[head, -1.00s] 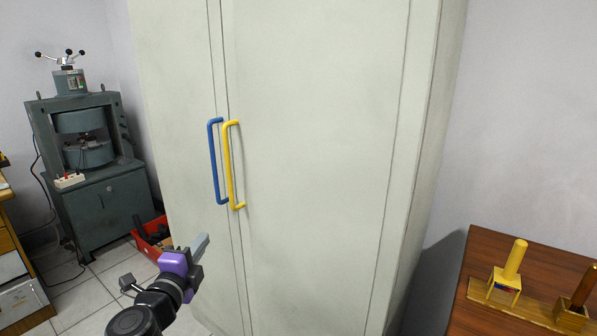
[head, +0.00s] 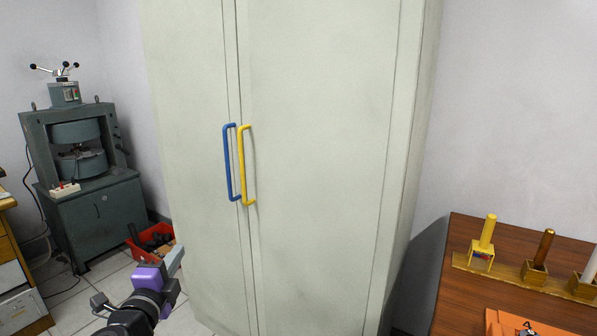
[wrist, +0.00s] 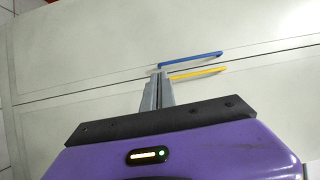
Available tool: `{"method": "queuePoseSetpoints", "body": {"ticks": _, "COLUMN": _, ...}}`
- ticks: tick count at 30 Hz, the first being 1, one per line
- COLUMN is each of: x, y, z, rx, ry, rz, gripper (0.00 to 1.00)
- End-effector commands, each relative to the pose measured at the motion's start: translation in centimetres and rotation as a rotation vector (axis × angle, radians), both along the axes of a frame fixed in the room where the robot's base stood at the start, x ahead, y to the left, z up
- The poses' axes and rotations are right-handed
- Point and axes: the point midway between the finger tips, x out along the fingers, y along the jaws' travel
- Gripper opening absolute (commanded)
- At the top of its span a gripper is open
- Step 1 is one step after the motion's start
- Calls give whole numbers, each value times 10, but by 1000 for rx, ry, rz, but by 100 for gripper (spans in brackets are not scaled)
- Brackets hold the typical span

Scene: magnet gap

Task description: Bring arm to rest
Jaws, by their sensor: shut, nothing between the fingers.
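My gripper (head: 176,260) is at the lower left of the head view, in front of the lower left part of a tall pale cabinet (head: 320,150). Its fingers are shut together with nothing between them, as the wrist view (wrist: 158,78) also shows. The cabinet's two doors are closed. A blue handle (head: 228,163) and a yellow handle (head: 243,165) stand side by side at the door seam. Both handles also show beyond the fingertips in the wrist view, blue (wrist: 190,60) and yellow (wrist: 198,73). In the head view, the gripper is below and left of the handles, apart from them.
A grey-green magnet machine (head: 85,180) stands at the back left. A red bin (head: 150,243) with dark items is on the tiled floor between it and the cabinet. A brown table (head: 450,290) at the right holds wooden stands with a yellow rod (head: 488,232) and others.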

Motion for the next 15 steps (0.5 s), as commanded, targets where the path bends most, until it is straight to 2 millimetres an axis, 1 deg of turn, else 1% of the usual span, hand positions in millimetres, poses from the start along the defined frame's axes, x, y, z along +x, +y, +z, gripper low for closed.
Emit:
{"method": "queuePoseSetpoints", "body": {"ticks": 8, "x": 7, "y": -10, "z": 45, "rx": -38, "ry": -104, "rz": 5, "gripper": 0}}
{"method": "queuePoseSetpoints", "body": {"ticks": 11, "x": 6, "y": -22, "z": 55, "rx": -83, "ry": -157, "rz": 2, "gripper": 0}}
{"method": "queuePoseSetpoints", "body": {"ticks": 15, "x": 6, "y": -49, "z": 60, "rx": -171, "ry": -230, "rz": -10, "gripper": 0}}
